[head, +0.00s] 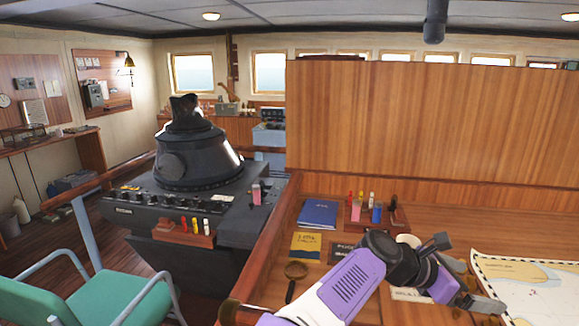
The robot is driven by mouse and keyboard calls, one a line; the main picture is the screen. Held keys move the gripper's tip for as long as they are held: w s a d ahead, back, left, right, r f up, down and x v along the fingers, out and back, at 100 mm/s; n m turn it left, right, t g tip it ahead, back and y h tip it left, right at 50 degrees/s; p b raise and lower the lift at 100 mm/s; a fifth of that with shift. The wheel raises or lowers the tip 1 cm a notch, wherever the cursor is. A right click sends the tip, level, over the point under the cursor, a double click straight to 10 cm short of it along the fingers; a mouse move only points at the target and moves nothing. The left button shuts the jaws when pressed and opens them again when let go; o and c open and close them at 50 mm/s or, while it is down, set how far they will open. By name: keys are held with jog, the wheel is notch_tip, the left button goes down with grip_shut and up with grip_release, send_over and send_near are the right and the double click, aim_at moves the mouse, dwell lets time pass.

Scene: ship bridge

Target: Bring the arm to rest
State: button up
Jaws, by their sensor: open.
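My purple and black arm reaches up from the bottom of the head view over the wooden chart desk (262,292). It bends at a dark joint, and its end points down to the right. My gripper (478,300) is at that end, above the desk near the left edge of a chart (530,285). It is open, and I see nothing held in it. The arm hides part of the desk top and some small items on it. How high the gripper is above the desk I cannot tell.
A blue book (318,213), a yellow booklet (306,245), a magnifying glass (294,275) and a pen rack (382,221) lie left of and behind the arm. A wooden partition (430,120) rises behind. A green chair (95,298) and a dark console (190,195) stand left.

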jog(key=s+d+r+n+t+h, duration=0.1)
jog(key=s+d+r+n+h, duration=0.1)
jog(key=d+r+n+h, duration=0.4)
jog(key=s+d+r+n+h, duration=0.1)
jog(key=s+d+r+n, duration=0.15)
jog(key=r, duration=0.65)
jog(key=s+a+r+n+t+h+b, duration=0.4)
jog(key=r+n+t, duration=0.3)
jog(key=n+t, duration=0.6)
jog(key=s+a+f+n+t+y+b, duration=0.1)
jog(key=s+a+f+n+t+y, duration=0.3)
jog(key=a+f+n+y, duration=1)
jog(key=s+a+f+n+t+y+b, duration=0.1)
jog(key=s+a+f+n+t+y, duration=0.2)
jog(key=f+n+t+y, duration=1.1)
jog(key=s+a+f+n+g+h+b, duration=0.1)
jog(key=s+f+g, duration=0.3)
jog(key=s, duration=0.4)
jog(key=s+a+f+n+g+h+b, duration=0.1)
jog(key=s+a+f+n+g, duration=0.1)
jog(key=s+a+f+g, duration=0.2)
jog(key=s+a+f+n+g+h+b, duration=0.1)
jog(key=s+a+f+g+b, duration=0.1)
jog(key=s+f+g, duration=0.4)
jog(key=s+a+g, duration=0.1)
jog(key=s+g, duration=0.2)
jog(key=s, duration=0.3)
jog(key=shift+s+a+f+h, duration=0.15)
jog(key=shift+s+f+h, duration=0.1)
jog(key=shift+s+h, duration=0.05)
